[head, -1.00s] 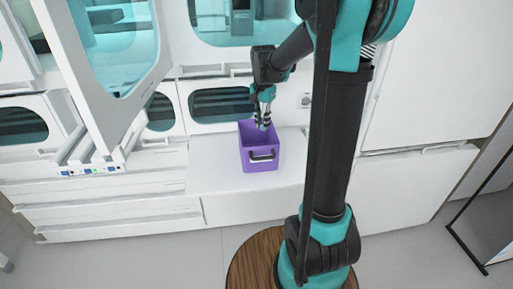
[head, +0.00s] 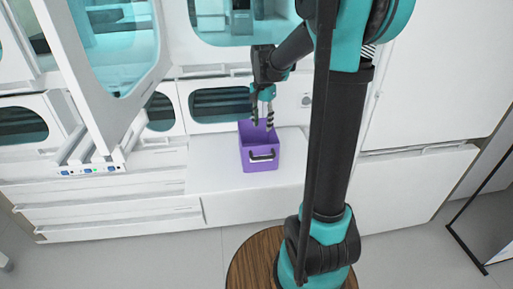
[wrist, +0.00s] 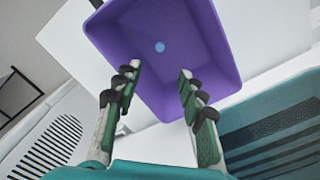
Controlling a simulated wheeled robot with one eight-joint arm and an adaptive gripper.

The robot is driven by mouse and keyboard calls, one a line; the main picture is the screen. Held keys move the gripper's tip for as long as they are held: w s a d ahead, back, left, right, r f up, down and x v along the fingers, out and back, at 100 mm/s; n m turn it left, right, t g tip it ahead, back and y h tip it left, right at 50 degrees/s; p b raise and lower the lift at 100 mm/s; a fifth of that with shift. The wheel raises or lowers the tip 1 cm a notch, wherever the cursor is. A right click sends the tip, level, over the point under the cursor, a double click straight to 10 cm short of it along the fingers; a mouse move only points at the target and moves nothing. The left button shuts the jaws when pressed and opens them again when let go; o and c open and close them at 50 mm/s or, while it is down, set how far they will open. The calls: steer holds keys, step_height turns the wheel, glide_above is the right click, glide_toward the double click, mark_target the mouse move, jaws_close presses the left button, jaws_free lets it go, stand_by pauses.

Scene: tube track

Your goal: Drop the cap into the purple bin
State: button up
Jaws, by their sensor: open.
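The purple bin (head: 259,158) stands on the white counter, its dark handle facing the front. My gripper (head: 263,121) is above the bin's opening, pointing down, with its fingers apart. In the wrist view the open fingers (wrist: 155,88) show over the near part of the bin (wrist: 215,50), with nothing between them. A small light-blue round thing, likely the cap (wrist: 160,47), lies on the bin's floor. The cap is hidden from the head view by the bin's wall.
The white counter (head: 215,172) is bare to the left of the bin. White cabinets with teal windows (head: 222,103) stand close behind the gripper. A raised, tilted window panel (head: 110,65) is at the left. A wooden round surface (head: 250,262) is at the front.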

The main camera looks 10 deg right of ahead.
step_height(320, 180, up, 11)
steer(key=shift+r, duration=0.15)
stand_by(0.5)
